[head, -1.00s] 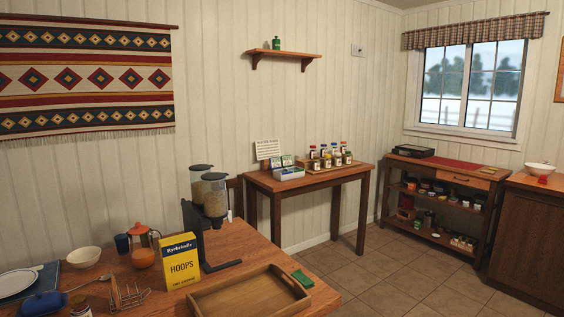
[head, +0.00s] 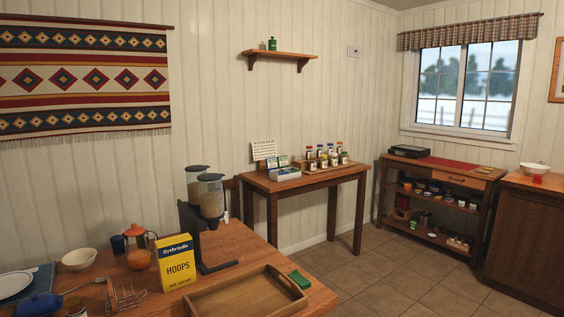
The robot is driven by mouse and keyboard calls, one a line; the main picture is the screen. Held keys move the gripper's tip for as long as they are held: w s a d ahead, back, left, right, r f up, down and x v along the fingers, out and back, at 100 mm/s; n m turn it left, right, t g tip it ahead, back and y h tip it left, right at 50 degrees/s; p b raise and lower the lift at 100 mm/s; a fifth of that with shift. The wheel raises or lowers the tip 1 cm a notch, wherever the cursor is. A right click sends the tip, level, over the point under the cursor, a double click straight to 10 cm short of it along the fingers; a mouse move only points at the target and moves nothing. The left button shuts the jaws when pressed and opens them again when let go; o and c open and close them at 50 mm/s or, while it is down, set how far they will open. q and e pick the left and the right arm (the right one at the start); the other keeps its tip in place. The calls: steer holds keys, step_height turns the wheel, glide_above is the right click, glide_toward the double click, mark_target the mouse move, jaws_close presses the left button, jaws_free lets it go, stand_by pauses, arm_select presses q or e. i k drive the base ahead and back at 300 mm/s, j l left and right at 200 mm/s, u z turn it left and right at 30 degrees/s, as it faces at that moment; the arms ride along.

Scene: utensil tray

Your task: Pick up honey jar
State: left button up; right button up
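No jar here can be read for certain as the honey jar. A small round orange pot (head: 139,259) stands on the near wooden table, left of the yellow cereal box. Neither of my grippers is in view.
The near table holds a cereal box (head: 176,263), a wooden tray (head: 215,305), a cereal dispenser (head: 208,200), a white bowl (head: 79,259) and a toast rack (head: 124,295). A shelf unit (head: 437,200) stands under the window. The tiled floor (head: 375,262) at right is clear.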

mark_target(312, 162)
steer(key=i+l+z, duration=0.5)
steer(key=i+z, duration=0.3)
steer(key=i, duration=0.15)
steer(key=i+z, duration=0.45)
steer(key=i+j+z, duration=0.15)
steer(key=i+z, duration=0.25)
steer(key=i, duration=0.15)
steer(key=i+u, duration=0.4)
steer(key=i, duration=0.15)
steer(key=i+l+u, duration=0.1)
steer(key=i+u, duration=0.3)
steer(key=i, duration=0.15)
steer(key=i+l+u, duration=0.4)
steer(key=i, duration=0.15)
steer(key=j, duration=0.1)
